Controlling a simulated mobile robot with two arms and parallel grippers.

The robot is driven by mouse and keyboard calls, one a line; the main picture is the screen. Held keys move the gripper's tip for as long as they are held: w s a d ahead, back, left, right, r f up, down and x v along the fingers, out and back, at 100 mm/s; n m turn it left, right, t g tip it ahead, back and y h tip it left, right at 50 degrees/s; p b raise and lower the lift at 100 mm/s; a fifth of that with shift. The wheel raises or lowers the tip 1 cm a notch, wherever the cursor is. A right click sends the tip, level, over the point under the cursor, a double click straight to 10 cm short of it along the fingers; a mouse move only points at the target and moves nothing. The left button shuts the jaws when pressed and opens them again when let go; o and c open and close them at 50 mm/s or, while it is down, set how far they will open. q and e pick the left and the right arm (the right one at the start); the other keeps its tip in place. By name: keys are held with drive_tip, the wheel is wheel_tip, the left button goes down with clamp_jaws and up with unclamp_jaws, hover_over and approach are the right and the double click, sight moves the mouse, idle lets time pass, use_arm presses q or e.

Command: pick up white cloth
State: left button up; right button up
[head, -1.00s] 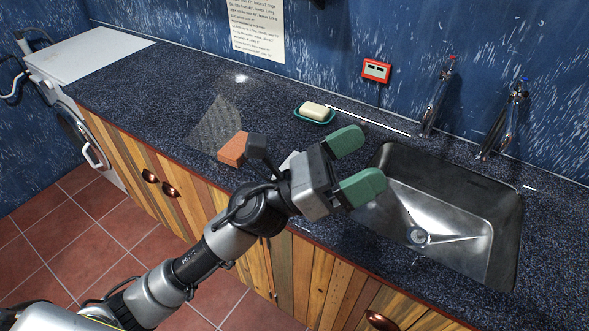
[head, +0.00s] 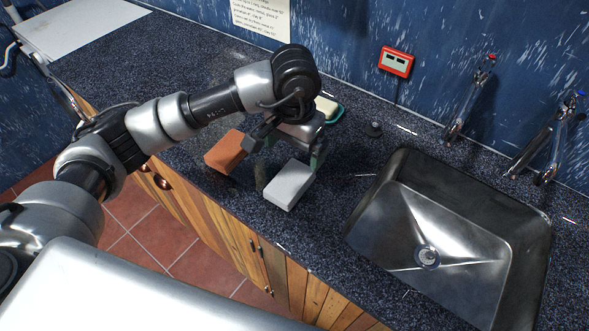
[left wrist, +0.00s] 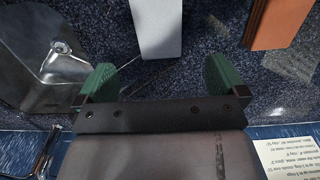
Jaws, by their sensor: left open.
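The white thing that best fits the cloth (head: 290,185) lies on the dark speckled counter, left of the sink. It looks like a pale, flat-sided block. It also shows at the top middle of the left wrist view (left wrist: 157,28). My left gripper (head: 292,163) is above its far end, pointing down. In the left wrist view the green fingers of my left gripper (left wrist: 157,78) are spread wide and empty, with the white thing just beyond the gap between them. Whether a finger touches it cannot be told. My right gripper is not in view.
An orange block (head: 226,151) lies close to the left of the white thing. The steel sink (head: 370,215) is to the right, with taps (head: 467,100) behind. A small dark plug (head: 374,129) sits near the wall.

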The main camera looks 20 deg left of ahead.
sight(290, 179)
use_arm(q)
drive_tip(key=f, duration=0.1)
drive_tip(key=s+f, duration=0.1)
drive_tip(key=f, duration=0.1)
drive_tip(key=shift+f, duration=0.2)
drive_tip(key=shift+f+p, duration=0.3)
drive_tip(key=f, duration=0.1)
drive_tip(key=f+p, duration=0.1)
drive_tip(key=f, duration=0.1)
drive_tip(key=f+p, duration=0.1)
drive_tip(key=shift+s+a+f, duration=0.25)
drive_tip(key=shift+s+f, duration=0.05)
drive_tip(key=shift+f, duration=0.25)
drive_tip(key=shift+w, duration=0.1)
drive_tip(key=c, duration=1)
drive_tip(key=shift+o, duration=0.2)
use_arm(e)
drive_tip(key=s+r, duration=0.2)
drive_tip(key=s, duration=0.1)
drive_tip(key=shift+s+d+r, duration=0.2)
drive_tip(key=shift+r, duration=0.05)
use_arm(q)
drive_tip(key=shift+r, duration=0.1)
